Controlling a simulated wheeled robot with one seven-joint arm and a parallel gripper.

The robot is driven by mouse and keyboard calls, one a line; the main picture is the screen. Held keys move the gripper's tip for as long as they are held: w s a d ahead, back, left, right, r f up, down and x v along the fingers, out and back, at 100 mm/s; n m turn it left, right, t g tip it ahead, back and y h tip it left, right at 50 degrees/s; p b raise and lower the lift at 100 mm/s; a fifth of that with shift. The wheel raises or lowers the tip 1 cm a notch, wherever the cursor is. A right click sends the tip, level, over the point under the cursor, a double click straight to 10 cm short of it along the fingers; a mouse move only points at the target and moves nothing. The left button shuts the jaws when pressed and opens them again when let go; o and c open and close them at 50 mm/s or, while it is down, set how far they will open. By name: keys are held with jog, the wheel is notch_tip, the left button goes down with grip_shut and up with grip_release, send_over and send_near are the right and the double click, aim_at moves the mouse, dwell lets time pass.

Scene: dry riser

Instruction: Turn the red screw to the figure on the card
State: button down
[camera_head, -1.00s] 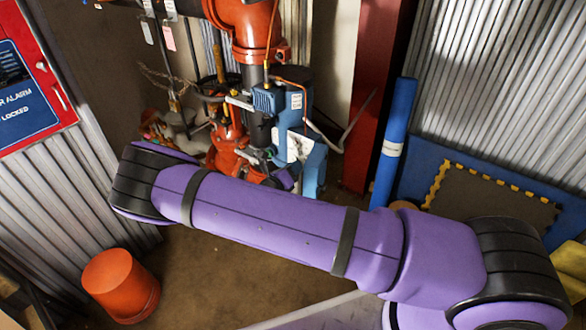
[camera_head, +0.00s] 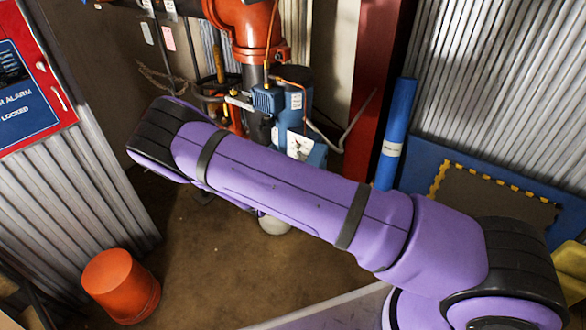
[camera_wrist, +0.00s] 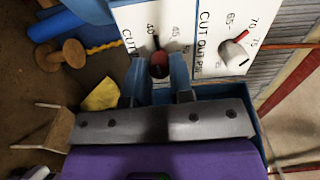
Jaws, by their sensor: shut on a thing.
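The red screw (camera_wrist: 158,70) shows in the wrist view, between the two fingers of my gripper (camera_wrist: 160,80), which are shut on it. The card also has a "CUT OUT PSI" part with 65, 70 and 75. In the head view the card (camera_head: 299,145) is partly in sight on the blue box, and my arm hides the screw and gripper.
A second, pale knob with a red pointer (camera_wrist: 235,52) sits to the right on the card. In the head view, a blue motor (camera_head: 290,98), an orange pipe (camera_head: 248,30) and a thin copper line surround the place. An orange bucket (camera_head: 120,287) stands on the floor at left.

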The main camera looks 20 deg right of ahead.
jog(key=shift+n, duration=0.7)
jog(key=c, duration=1)
grip_release()
jog(key=v, duration=1.1)
